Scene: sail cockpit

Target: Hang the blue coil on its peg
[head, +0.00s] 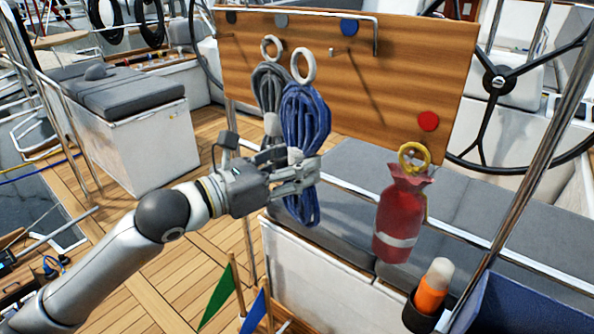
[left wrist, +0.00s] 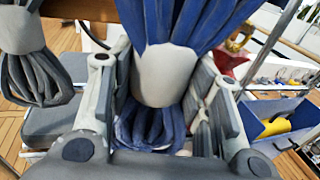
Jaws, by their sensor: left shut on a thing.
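The blue coil (head: 307,118), a bundle of blue rope with a white ring on top, is upright in front of the wooden board (head: 420,70). My left gripper (head: 298,172) is shut on its middle. In the left wrist view the coil's white band (left wrist: 162,75) sits between the two fingers. The white ring (head: 303,66) is to the left of and a little below a small peg (head: 333,51) near the blue dot (head: 349,27), apart from it. The ring's depth from the board is hard to tell. My right gripper is not in view.
A grey coil (head: 268,85) hangs close behind and left of the blue coil. A red bag (head: 398,215) with a yellow ring hangs below the red dot (head: 428,121). A bent metal rail (head: 376,35) runs along the board's top. Grey cushions (head: 350,150) lie below.

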